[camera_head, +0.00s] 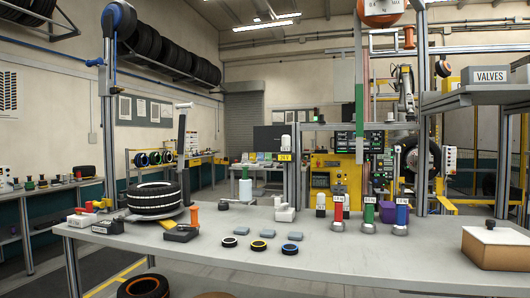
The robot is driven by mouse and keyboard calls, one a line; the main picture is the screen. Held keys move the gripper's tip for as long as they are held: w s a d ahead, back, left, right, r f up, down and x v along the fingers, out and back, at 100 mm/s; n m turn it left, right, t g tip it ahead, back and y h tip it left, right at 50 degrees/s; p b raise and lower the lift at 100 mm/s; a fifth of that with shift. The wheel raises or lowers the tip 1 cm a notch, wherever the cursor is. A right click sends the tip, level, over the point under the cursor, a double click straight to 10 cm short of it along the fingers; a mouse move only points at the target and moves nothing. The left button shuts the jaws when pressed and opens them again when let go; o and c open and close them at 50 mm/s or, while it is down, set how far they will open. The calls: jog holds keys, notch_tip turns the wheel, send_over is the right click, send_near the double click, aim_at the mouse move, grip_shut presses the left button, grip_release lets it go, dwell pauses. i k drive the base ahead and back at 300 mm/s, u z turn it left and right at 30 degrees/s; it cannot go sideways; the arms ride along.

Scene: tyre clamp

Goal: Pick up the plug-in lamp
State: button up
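A small white rounded piece (286,142) sits on the post above a yellow plate (285,156) that seems to read 24 V. It may be the plug-in lamp. A small white-topped piece with a dark base (320,203) stands upright on the grey workbench (270,262), right of centre, and could also be the lamp. Both are too small to tell for sure. My gripper is not in view.
A tyre (154,198) lies on a turntable at the left. Red (338,207), green (369,213) and blue (402,215) handled tools stand at the right. Several rings and grey blocks lie mid-bench. The front is clear.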

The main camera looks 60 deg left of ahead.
aim_at(286, 147)
jog(key=z, duration=0.05)
jog(key=k, duration=1.4)
jog(key=u, duration=1.55)
jog(key=i, duration=1)
jog(key=z, duration=0.05)
